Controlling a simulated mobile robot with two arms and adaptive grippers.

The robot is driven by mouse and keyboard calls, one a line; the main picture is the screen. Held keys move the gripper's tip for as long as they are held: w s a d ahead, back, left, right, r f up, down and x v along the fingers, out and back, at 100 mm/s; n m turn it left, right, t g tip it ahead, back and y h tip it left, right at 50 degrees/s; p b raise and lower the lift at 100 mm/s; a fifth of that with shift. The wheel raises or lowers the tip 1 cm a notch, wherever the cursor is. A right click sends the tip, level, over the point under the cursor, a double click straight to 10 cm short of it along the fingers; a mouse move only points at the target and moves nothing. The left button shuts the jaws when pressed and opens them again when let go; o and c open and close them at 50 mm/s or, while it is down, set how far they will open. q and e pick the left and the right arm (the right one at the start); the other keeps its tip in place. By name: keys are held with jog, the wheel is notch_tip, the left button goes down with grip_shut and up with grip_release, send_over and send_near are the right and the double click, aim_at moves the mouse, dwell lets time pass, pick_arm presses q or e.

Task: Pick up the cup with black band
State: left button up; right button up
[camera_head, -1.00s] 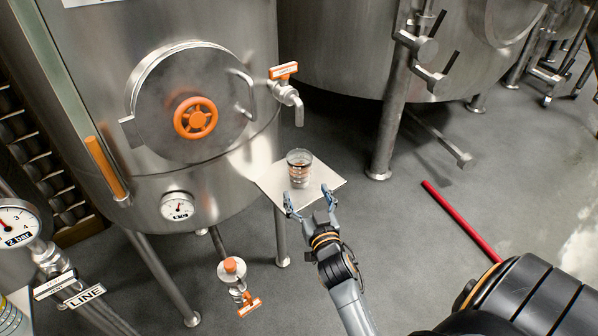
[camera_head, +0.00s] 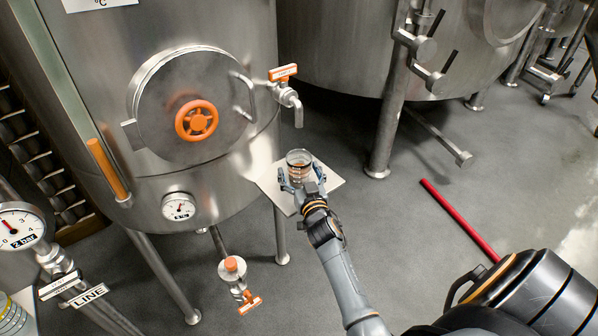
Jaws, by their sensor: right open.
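A clear cup (camera_head: 299,160) with a dark rim and brownish bands stands upright on a small light plate (camera_head: 333,181) fixed beside the steel tank. My right gripper (camera_head: 300,182) has its open fingers on either side of the cup's lower part, and the wrist hides some of the cup's near side. Whether the fingers touch the cup cannot be told. My left gripper is not in view.
A steel tap with an orange handle (camera_head: 283,72) hangs above and behind the cup, its spout (camera_head: 298,115) close by. The steel tank (camera_head: 90,60) stands left. A lower valve (camera_head: 235,277) sits below the tank. A red bar (camera_head: 458,219) is at right over grey floor.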

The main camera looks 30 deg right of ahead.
jog(key=c, duration=1.5)
